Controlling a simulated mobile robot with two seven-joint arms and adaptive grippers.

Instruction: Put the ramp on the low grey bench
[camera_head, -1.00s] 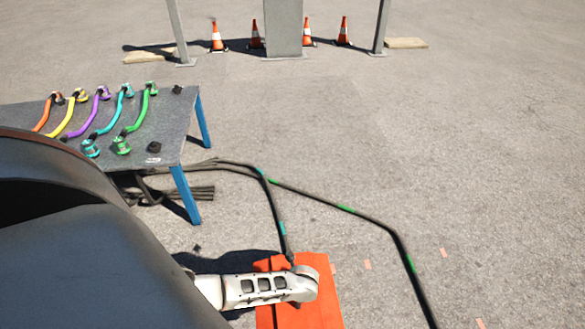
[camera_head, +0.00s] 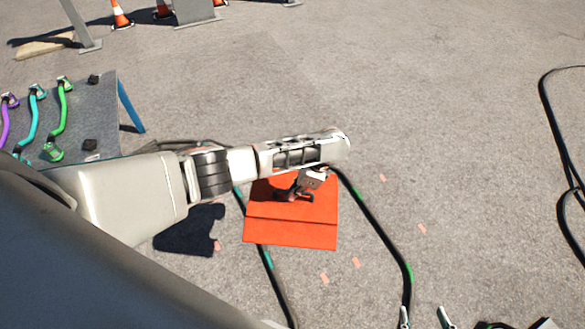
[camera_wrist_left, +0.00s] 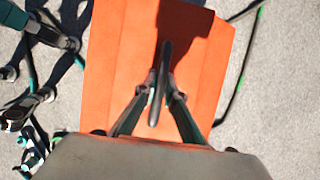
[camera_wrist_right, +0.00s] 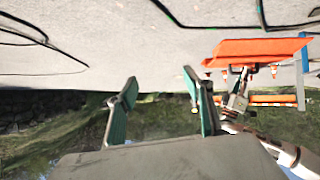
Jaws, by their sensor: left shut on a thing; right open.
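The orange ramp (camera_head: 290,232) is in the middle of the head view. My left gripper (camera_head: 306,188) is shut on the dark handle on top of the ramp; the left wrist view shows the fingers (camera_wrist_left: 163,95) around this handle (camera_wrist_left: 165,65). A dark shadow lies apart from the ramp, so it appears lifted off the ground. My right gripper (camera_head: 424,315) is open and empty at the bottom edge, and also shows in the right wrist view (camera_wrist_right: 160,80). A grey-topped table with blue legs (camera_head: 98,105) stands at left; I cannot tell if it is the low grey bench.
Coloured cables, including a green one (camera_head: 62,110), lie on the grey table. Black cables (camera_head: 385,235) run along the ground near and under the ramp, with more at the right edge (camera_head: 570,160). Cones (camera_head: 121,15) and posts stand far back. Open pavement lies right of the ramp.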

